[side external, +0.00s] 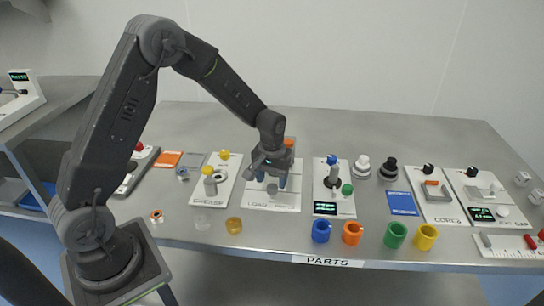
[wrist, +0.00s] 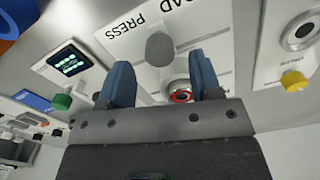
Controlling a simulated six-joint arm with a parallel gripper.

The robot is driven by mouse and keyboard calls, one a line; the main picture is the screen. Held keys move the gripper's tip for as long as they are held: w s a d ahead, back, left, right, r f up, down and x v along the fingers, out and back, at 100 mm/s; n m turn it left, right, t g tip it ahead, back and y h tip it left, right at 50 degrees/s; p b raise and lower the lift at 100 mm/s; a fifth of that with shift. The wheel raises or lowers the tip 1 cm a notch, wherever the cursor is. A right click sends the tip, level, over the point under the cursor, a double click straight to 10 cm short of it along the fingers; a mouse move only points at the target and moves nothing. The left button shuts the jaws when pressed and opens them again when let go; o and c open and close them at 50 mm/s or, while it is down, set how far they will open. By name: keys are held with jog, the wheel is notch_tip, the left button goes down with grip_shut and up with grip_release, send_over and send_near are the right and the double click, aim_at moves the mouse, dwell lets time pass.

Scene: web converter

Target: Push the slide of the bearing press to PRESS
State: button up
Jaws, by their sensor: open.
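The bearing press is a white panel (side external: 285,203) with a LOAD label at its front edge. In the wrist view its panel (wrist: 142,30) reads LOAD and PRESS. A grey rounded knob (wrist: 160,47), which looks like the slide's handle, stands on it; it also shows in the side view (side external: 272,189). My gripper (side external: 272,179) is over this panel, pointing down, with its blue fingers apart and empty. In the wrist view my gripper (wrist: 162,80) has the knob beyond its fingertips, near the gap's middle. A red-ringed round part (wrist: 181,95) shows between the fingers. Contact cannot be told.
The grease panel (side external: 213,190) with a yellow knob is close on the left. A panel with a green display (side external: 325,208) and a green knob (side external: 347,189) is close on the right. Several coloured cups, including a blue one (side external: 321,231), line the front edge.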

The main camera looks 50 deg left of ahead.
notch_tip(320, 180, up, 11)
jog(key=shift+r, duration=0.15)
dwell(0.4)
jog(key=d+f+m+y, duration=0.1)
jog(key=d+m+y, duration=0.4)
jog(key=m, duration=1.9)
jog(key=shift+h, duration=0.3)
jog(key=x, duration=1.3)
jog(key=shift+d+f, duration=0.15)
jog(key=shift+f, duration=0.2)
grip_shut()
